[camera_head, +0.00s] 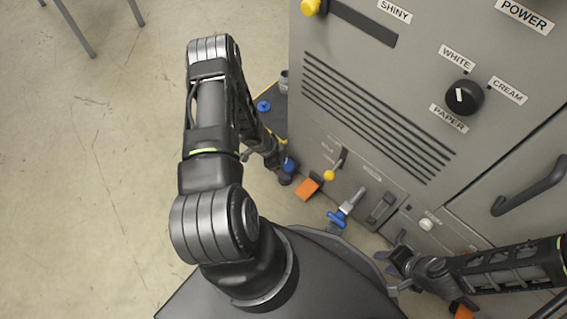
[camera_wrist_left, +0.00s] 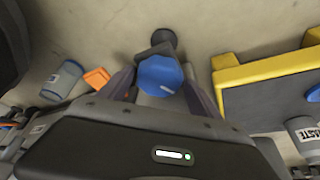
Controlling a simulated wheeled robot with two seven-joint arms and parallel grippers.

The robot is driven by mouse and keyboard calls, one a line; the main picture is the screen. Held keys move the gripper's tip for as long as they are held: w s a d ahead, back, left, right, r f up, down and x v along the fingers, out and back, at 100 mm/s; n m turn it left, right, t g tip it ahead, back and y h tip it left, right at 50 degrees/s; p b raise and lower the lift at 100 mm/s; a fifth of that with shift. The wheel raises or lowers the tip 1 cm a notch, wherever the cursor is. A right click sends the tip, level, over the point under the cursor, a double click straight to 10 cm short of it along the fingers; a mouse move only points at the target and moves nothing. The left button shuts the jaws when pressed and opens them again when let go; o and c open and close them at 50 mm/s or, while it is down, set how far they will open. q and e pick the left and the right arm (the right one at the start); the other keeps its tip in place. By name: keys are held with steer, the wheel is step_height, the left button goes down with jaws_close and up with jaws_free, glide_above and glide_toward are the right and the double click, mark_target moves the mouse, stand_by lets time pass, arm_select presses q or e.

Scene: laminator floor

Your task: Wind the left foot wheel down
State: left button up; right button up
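The left foot wheel (camera_wrist_left: 160,76) is a blue faceted knob with a pale mark, above a dark round foot (camera_wrist_left: 163,40). In the left wrist view it sits between the two fingers of my left gripper (camera_wrist_left: 160,88). The fingers lie close along both sides; whether they press on it is unclear. In the head view the wheel (camera_head: 289,164) shows at the machine's lower left corner, partly hidden by my left gripper (camera_head: 280,172). My right gripper (camera_head: 388,260) is low in front of the machine, apart from the wheel; its finger gap is unclear.
The grey machine (camera_head: 340,75) fills the right. A yellow-edged dark platform (camera_wrist_left: 265,98) lies beside the wheel.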

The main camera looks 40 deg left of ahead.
arm_select(q)
steer(key=shift+o, duration=0.6)
steer(key=p+v, duration=0.3)
steer(key=v, duration=0.3)
steer(key=shift+s+a+r, duration=0.1)
steer(key=shift+r, duration=0.25)
steer(key=shift+s+a+r, duration=0.15)
steer(key=shift+s+r, duration=0.05)
steer(key=shift+r, duration=0.25)
steer(key=shift+s, duration=0.15)
